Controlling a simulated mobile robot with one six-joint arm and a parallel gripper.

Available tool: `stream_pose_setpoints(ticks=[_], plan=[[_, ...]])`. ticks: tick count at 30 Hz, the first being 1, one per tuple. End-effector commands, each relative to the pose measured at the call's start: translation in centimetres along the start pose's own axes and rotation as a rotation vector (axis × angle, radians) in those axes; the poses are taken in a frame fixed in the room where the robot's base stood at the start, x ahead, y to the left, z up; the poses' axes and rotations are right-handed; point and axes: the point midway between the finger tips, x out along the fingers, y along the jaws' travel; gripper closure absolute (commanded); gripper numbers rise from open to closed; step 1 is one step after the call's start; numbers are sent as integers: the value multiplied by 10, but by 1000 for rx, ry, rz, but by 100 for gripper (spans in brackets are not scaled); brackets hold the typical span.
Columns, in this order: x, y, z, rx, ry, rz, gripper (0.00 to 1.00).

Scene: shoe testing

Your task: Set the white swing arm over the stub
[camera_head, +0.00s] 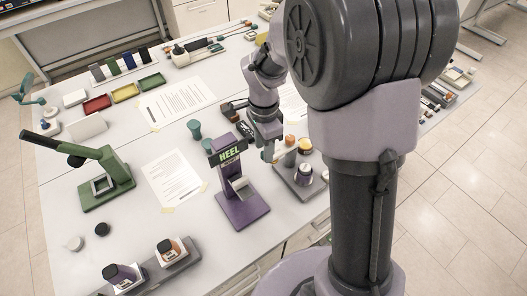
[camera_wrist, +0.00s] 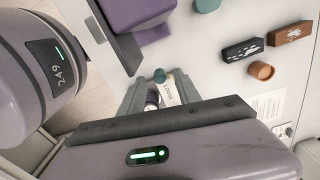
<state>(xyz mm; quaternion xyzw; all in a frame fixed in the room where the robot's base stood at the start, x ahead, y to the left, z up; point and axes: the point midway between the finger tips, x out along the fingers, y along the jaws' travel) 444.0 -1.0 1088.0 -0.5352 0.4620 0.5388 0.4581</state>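A grey low stand (camera_head: 296,184) stands right of the purple HEEL stand, with orange, white and dark purple round parts on it. In the wrist view, a grey-green stand (camera_wrist: 133,98) carries a white lettered piece (camera_wrist: 170,93), probably the white swing arm, beside a dark purple round part (camera_wrist: 152,97). A small teal knob (camera_wrist: 159,75), possibly the stub, is at the white piece's upper end. I cannot tell whether the piece sits over it. My gripper (camera_head: 268,152) points down at the left edge of the grey stand. Its fingers are too small or hidden to judge, as is contact.
The purple HEEL stand (camera_head: 238,207) is close left of my gripper. Teal cylinders (camera_head: 195,130) stand behind it. A green lever press (camera_head: 107,179) is at the left. Dark boxes (camera_wrist: 243,50) and a brown cylinder (camera_wrist: 261,70) lie nearby.

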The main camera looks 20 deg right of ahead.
Motion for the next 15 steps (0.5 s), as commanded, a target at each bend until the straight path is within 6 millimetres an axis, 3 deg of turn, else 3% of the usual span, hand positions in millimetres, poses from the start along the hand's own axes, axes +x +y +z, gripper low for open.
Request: stream_pose_setpoints(ticks=[4,12,15], plan=[[12,0,0,0,-1,0,60],[12,0,0,-1,0,-1,60],[12,0,0,-1,0,-1,80]])
